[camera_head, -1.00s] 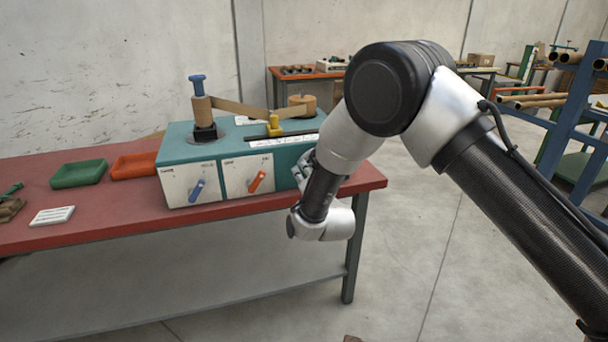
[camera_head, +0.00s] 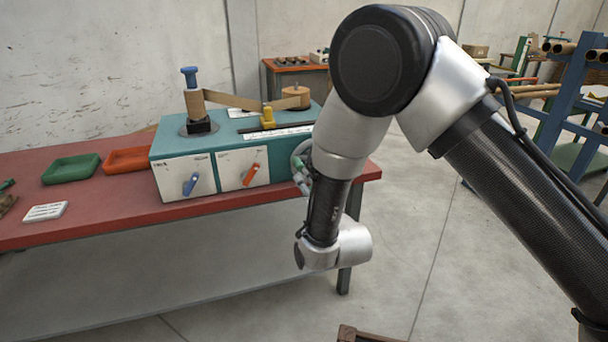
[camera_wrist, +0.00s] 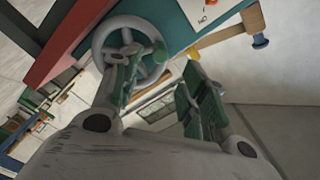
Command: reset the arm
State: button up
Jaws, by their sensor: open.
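My arm (camera_head: 335,170) hangs bent in front of the right end of the bench, its wrist low beside the bench edge. My gripper (camera_wrist: 163,92) is open in the wrist view, its green-padded fingers apart with nothing held between them. In the head view it is mostly hidden behind my arm. A grey handwheel (camera_wrist: 101,43) with a green knob (camera_wrist: 160,50) is on the machine's side, behind the left finger in the wrist view. I cannot tell whether that finger touches it. The teal winding machine (camera_head: 232,142) stands on the red bench (camera_head: 110,215).
The machine's front has a blue lever (camera_head: 190,184) and an orange lever (camera_head: 251,174). A green tray (camera_head: 70,170) and an orange tray (camera_head: 128,160) lie left of it. A blue rack (camera_head: 565,110) with tubes stands at right. Open floor (camera_head: 440,245) lies between.

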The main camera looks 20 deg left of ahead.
jog(key=shift+v, duration=0.8)
